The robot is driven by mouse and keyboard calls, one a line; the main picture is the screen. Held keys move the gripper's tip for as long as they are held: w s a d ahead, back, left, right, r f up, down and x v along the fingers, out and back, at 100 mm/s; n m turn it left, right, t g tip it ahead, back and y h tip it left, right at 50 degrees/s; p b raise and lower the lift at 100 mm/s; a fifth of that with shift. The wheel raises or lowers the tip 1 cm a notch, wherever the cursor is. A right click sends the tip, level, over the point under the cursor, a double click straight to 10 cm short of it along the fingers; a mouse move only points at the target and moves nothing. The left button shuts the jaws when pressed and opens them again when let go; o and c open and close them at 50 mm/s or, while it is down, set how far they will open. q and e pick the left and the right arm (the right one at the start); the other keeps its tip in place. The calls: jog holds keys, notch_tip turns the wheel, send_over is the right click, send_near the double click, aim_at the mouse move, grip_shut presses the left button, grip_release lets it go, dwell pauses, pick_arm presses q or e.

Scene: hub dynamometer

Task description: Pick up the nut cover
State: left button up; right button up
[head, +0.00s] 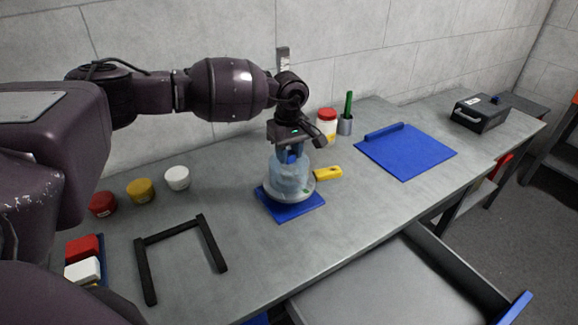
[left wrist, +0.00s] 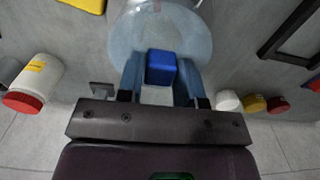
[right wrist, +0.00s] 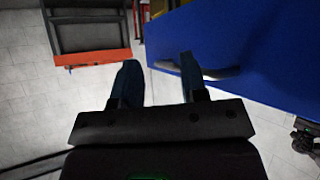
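The nut cover (head: 288,180) looks like a translucent pale blue dome with a blue block-shaped knob on top. It stands over a grey round part (head: 284,196) on a blue mat (head: 293,212) in the middle of the bench. It also shows in the left wrist view (left wrist: 200,40). My left gripper (head: 291,152) comes down from above. Its two fingers sit on either side of the blue knob (left wrist: 161,67) with no clear gap, so it looks shut on it. My right gripper (right wrist: 160,78) is open and empty, away from the cover, near a blue panel (right wrist: 250,50).
A yellow handle (head: 328,173) sticks out right beside the cover. A red-lidded jar (head: 327,125) and a grey cup (head: 345,125) stand behind. Three small pots (head: 140,190) and a black frame (head: 150,272) lie left. A blue board (head: 405,152) lies right. An open drawer (head: 385,285) juts out in front.

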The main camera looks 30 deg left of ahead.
pick_arm(q)
jog(key=c, duration=0.5)
jog(key=shift+o, duration=0.2)
jog(key=shift+r, duration=0.1)
